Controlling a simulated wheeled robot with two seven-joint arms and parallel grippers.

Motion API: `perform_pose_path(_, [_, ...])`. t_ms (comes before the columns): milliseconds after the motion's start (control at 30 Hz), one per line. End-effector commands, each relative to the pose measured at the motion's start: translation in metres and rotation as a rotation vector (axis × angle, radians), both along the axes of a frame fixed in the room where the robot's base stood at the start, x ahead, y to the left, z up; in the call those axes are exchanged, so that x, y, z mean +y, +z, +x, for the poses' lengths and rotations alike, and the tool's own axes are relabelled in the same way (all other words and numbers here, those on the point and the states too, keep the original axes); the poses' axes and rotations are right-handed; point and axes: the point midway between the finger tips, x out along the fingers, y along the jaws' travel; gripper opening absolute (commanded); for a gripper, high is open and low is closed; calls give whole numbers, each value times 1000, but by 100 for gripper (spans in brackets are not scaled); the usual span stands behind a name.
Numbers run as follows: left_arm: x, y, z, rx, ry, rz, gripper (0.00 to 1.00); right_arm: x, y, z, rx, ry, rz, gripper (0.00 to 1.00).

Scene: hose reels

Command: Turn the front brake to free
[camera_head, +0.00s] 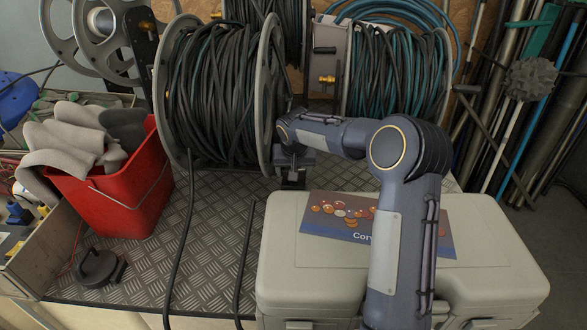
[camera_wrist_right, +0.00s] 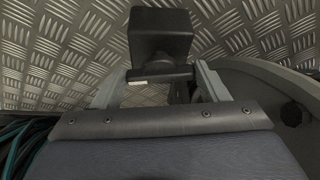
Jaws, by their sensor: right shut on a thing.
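The front hose reel (camera_head: 222,95), with grey flanges and dark hose, stands on the checker-plate bench. My right gripper (camera_head: 292,160) is low beside its right flange. In the right wrist view my right gripper (camera_wrist_right: 158,88) has its pale fingers on either side of a dark bar, shut on it. A black block (camera_wrist_right: 160,35) sits just beyond this bar and seems to belong to the front brake. In the head view the brake is mostly hidden by my gripper, so its setting cannot be read. My left gripper is not in view.
A red bin (camera_head: 125,195) with grey cloths stands left of the reel. A large beige case (camera_head: 310,270) lies in front, under my right arm. A second reel (camera_head: 395,75) with black and teal hose stands behind. Loose hose runs over the bench (camera_head: 215,225).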

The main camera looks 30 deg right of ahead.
Motion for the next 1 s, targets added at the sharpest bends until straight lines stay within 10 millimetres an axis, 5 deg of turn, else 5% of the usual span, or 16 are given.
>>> perform_pose_path(1000, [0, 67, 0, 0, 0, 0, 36, -10, 3, 0, -3, 898, 3, 44])
